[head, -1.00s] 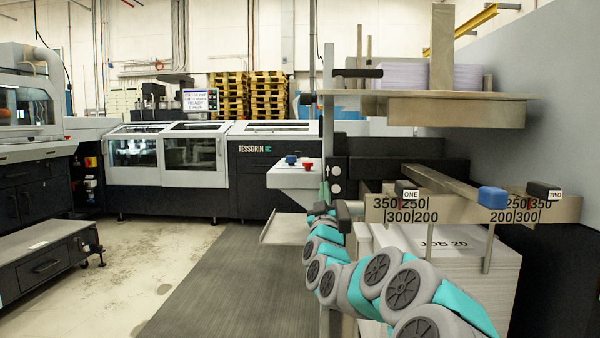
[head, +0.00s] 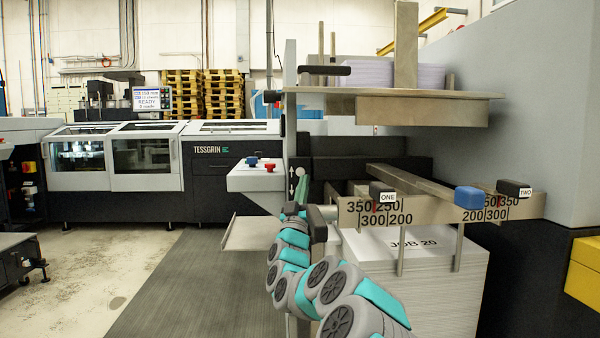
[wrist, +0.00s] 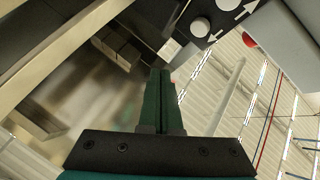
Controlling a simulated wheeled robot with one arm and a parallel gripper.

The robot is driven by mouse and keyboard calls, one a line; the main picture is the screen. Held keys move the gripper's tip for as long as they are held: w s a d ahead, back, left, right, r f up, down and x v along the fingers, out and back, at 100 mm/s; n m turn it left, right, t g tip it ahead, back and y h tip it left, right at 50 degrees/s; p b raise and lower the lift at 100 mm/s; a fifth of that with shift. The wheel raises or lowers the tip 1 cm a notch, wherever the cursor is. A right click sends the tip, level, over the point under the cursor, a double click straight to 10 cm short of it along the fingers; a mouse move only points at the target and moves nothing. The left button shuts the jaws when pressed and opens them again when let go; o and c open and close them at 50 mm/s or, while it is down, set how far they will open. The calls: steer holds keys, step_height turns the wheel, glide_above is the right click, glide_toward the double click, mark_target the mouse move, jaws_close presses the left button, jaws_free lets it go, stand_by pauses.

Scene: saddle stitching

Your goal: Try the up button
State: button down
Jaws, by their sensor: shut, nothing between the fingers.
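The control plate (head: 293,185) with an up arrow and a down arrow stands on the grey post, left of the paper feeder. In the wrist view two round pale buttons show at the top. The up button (wrist: 225,4) is cut by the frame edge, beside the arrow that points to the upper right. The down button (wrist: 200,27) is nearer my fingers. My gripper (wrist: 160,73) is shut and empty, its green fingers just short of the plate in this view. In the head view my gripper (head: 302,182) is close to the plate; contact cannot be told.
A shelf (head: 390,94) with paper is above. A console (head: 257,178) has blue and red buttons. The floor to the left is clear.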

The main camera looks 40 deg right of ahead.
mark_target(300, 172)
steer(key=w+d+p, duration=0.2)
steer(key=w+d, duration=0.3)
steer(key=shift+w+p, duration=0.35)
steer(key=shift+w, duration=0.05)
steer(key=shift+w, duration=0.1)
stand_by(1.9)
steer(key=shift+w+d, duration=0.25)
steer(key=shift+w, duration=0.05)
